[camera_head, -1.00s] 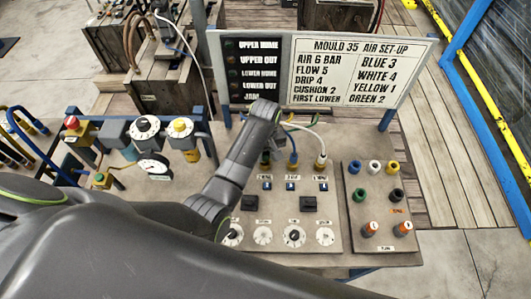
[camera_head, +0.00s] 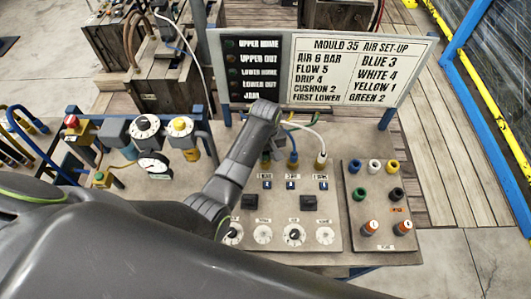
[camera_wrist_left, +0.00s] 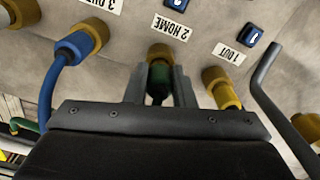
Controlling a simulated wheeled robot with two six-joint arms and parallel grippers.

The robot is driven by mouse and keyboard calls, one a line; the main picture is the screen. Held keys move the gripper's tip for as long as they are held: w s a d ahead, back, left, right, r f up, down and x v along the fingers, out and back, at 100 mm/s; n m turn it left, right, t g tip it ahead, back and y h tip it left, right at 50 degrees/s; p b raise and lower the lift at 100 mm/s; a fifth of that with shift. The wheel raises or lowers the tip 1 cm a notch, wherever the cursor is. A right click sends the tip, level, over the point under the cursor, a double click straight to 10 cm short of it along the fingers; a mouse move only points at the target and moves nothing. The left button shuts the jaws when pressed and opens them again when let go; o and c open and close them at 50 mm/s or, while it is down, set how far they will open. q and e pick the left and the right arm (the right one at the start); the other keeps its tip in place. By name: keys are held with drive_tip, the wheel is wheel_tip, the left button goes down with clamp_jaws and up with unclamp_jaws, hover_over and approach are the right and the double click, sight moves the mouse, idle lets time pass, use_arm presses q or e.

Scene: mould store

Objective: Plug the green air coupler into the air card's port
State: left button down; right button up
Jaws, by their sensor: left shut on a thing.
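My left gripper (camera_wrist_left: 160,88) is shut on the green air coupler (camera_wrist_left: 158,97), which shows between its two fingers in the left wrist view. The coupler's front end is at the brass port (camera_wrist_left: 159,53) labelled 2 HOME on the air card (camera_wrist_left: 120,45). I cannot tell whether it is seated in that port or only in front of it. In the head view my left arm reaches over the air card (camera_head: 275,215), and the arm hides most of the gripper and coupler. My right gripper is not in view.
A yellow coupler (camera_wrist_left: 228,97) sits in the 1 OUT port and a blue coupler (camera_wrist_left: 68,50) in the port on the other side, close beside the fingers. A plate of coloured sockets (camera_head: 377,210) is at the right. A set-up board (camera_head: 350,75) stands behind.

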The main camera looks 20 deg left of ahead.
use_arm(q)
drive_tip(key=shift+f, duration=0.4)
drive_tip(key=c, duration=0.7)
unclamp_jaws()
drive_tip(key=shift+c, duration=0.2)
drive_tip(key=shift+r, duration=0.15)
drive_tip(key=shift+r, duration=3.7)
drive_tip(key=shift+s+f, duration=0.1)
